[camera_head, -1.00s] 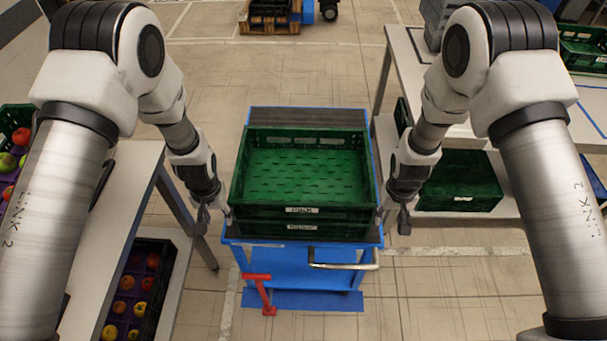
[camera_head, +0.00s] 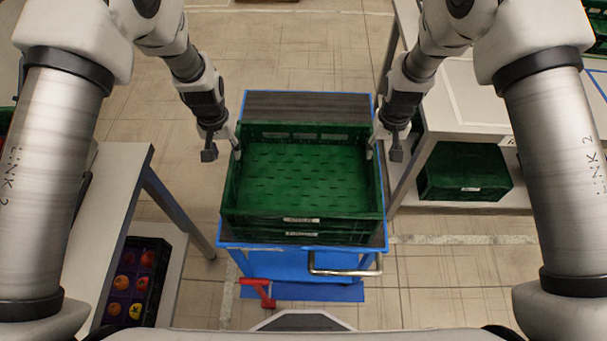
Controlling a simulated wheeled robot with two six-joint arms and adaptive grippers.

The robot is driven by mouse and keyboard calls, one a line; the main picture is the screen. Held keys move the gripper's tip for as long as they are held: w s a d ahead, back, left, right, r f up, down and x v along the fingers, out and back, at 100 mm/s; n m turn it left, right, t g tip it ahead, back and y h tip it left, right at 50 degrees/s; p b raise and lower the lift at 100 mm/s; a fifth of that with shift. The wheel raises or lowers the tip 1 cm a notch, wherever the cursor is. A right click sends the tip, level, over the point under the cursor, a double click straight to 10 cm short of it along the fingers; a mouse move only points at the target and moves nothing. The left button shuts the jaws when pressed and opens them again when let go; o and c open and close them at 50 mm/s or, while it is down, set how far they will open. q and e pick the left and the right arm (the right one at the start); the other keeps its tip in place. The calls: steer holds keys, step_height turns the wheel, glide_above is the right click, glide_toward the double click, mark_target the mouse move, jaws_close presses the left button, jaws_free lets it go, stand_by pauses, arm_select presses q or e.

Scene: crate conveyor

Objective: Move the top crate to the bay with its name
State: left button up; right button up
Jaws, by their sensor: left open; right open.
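Two green crates are stacked on a blue trolley (camera_head: 270,264). The top crate (camera_head: 260,213) is empty, with a slotted floor and a small white name label (camera_head: 301,220) on its near wall. The lower crate (camera_head: 262,234) shows only as a strip below it, with its own label; I cannot read either label surely. My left gripper (camera_head: 223,151) is open at the top crate's left side, near its far corner. My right gripper (camera_head: 383,151) is open at the right side, likewise near the far corner. I cannot tell whether the inner fingers touch the rim.
A white table (camera_head: 120,185) stands at left, with a dark fruit crate (camera_head: 153,270) on its lower shelf. A white bench (camera_head: 465,95) at right has a closed-looking green crate (camera_head: 465,187) on its lower shelf. A red lever (camera_head: 262,291) and metal handle (camera_head: 345,270) are at the trolley's near end.

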mark_target(231, 165)
arm_select(q)
steer(key=f, duration=0.7)
steer(key=shift+w+f, duration=0.25)
arm_select(e)
steer(key=f, duration=0.7)
steer(key=shift+w+f, duration=0.2)
steer(key=shift+w, duration=0.05)
arm_select(q)
steer(key=shift+w+f, duration=0.15)
steer(key=shift+f, duration=0.15)
arm_select(e)
steer(key=shift+w+f, duration=0.1)
steer(key=shift+f, duration=0.25)
arm_select(q)
jaws_close()
arm_select(e)
jaws_close()
steer(key=shift+r, duration=0.1)
